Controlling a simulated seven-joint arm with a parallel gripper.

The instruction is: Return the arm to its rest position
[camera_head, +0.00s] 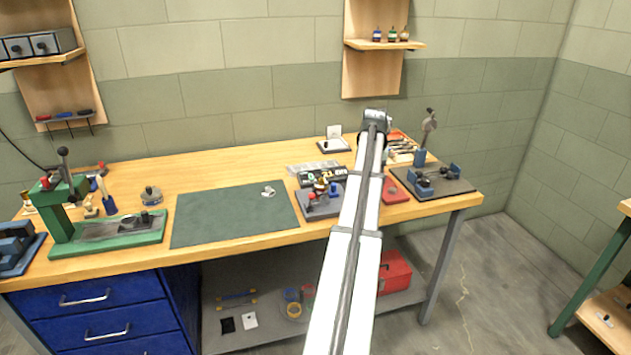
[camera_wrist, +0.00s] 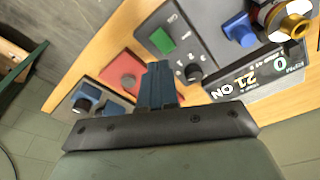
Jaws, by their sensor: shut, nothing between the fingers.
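My arm (camera_head: 345,270) reaches from the bottom of the head view up over the right half of the workbench. Its wrist end (camera_head: 376,120) is above the bench's rear part. The fingers are hidden behind the arm there. In the wrist view my gripper (camera_wrist: 160,85) shows as two dark blue fingers pressed together with nothing between them. It is above the bench, apart from the things below as far as I can tell.
Near the arm are a grey control station (camera_head: 318,208) with a brass fitting (camera_wrist: 290,24), a lit display (camera_wrist: 258,80), a red case (camera_head: 395,190) and a dark plate with blue fixtures (camera_head: 445,186). A green mat (camera_head: 230,218) lies left, mostly bare. A green press (camera_head: 70,225) stands far left.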

